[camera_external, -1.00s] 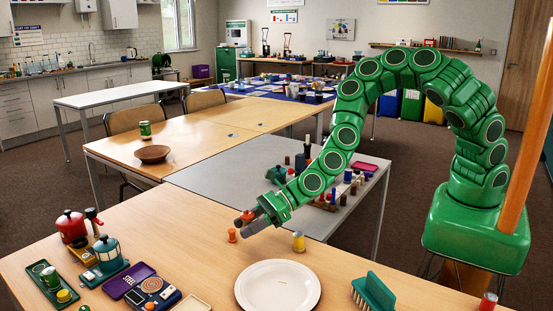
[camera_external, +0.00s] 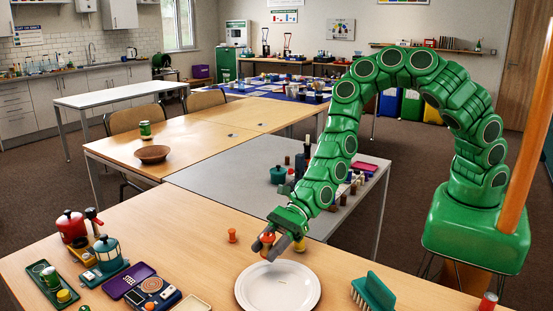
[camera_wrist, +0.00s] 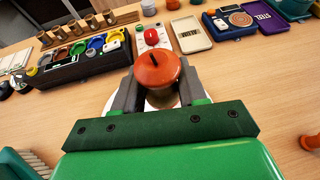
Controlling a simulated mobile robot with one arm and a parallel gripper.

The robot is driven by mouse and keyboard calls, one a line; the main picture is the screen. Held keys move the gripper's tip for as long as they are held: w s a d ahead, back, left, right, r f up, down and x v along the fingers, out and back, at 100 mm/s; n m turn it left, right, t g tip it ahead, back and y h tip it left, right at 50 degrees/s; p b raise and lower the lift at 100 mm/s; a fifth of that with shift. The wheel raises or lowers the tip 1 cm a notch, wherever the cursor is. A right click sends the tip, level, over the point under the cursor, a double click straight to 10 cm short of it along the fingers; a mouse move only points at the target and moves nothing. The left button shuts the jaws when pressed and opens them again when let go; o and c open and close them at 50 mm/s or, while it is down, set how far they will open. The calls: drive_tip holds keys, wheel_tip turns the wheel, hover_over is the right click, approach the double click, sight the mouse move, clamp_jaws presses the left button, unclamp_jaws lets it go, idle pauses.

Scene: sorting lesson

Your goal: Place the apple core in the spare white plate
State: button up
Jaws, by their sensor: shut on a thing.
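The apple core (camera_wrist: 157,68), with a red-orange top and a dark stem, is between the fingers of my gripper (camera_wrist: 158,95) in the wrist view. Its lower part is mostly hidden. In the external view my gripper (camera_external: 281,247) is shut on the apple core (camera_external: 267,238), held above the far edge of the white plate (camera_external: 278,290). The plate lies on the near wooden table and looks empty. In the wrist view only slivers of the plate show behind the apple core and fingers.
An orange spool-like piece (camera_external: 232,236) stands left of my gripper. A teal brush (camera_external: 374,293) lies right of the plate. Purple cases (camera_external: 130,281) and small pots are at left.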

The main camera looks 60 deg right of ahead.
sight(278, 291)
drive_tip(key=shift+n+g, duration=0.9)
drive_tip(key=shift+s+f, duration=0.45)
drive_tip(key=shift+f, duration=1.2)
drive_tip(key=shift+s+f, duration=0.5)
drive_tip(key=shift+f, duration=1.2)
drive_tip(key=shift+s+f, duration=0.45)
drive_tip(key=shift+f, duration=1.2)
drive_tip(key=shift+f, duration=0.1)
drive_tip(key=o, duration=1)
drive_tip(key=shift+o, duration=0.2)
drive_tip(key=shift+d+r, duration=0.35)
drive_tip(key=shift+d, duration=0.15)
drive_tip(key=shift+v, duration=5.5)
drive_tip(key=shift+s, duration=0.1)
